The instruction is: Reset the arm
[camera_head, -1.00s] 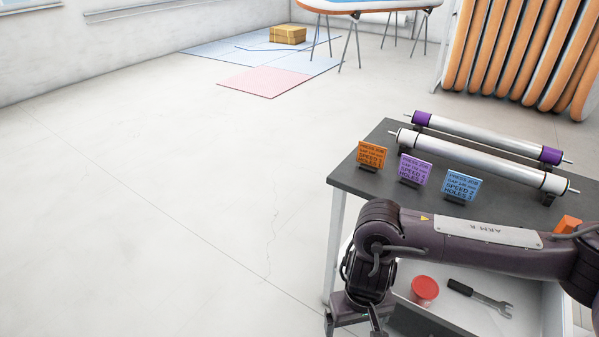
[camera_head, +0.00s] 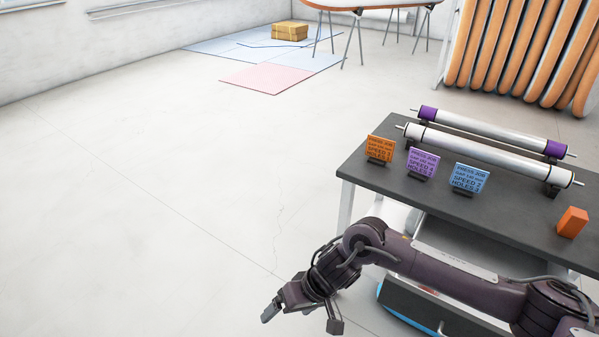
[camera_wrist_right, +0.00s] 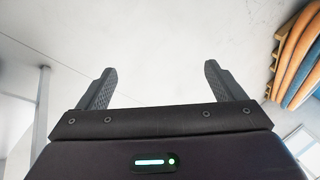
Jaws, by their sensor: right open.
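My right arm (camera_head: 465,278) reaches in from the lower right of the head view, in front of the dark table (camera_head: 340,172). Its right gripper (camera_head: 302,318) hangs over bare floor, left of and below the table's front left corner. It is open and empty. The right wrist view shows its two dark fingers (camera_wrist_right: 157,82) spread wide, with only pale floor between them. My left gripper does not show in the head view.
The table holds two rollers (camera_head: 480,150), an orange card (camera_head: 380,150), a purple card (camera_head: 422,163), a blue card (camera_head: 468,179) and an orange block (camera_head: 572,222). A dark drawer front (camera_head: 430,306) is partly behind my arm. The floor (camera_head: 150,200) at left is clear.

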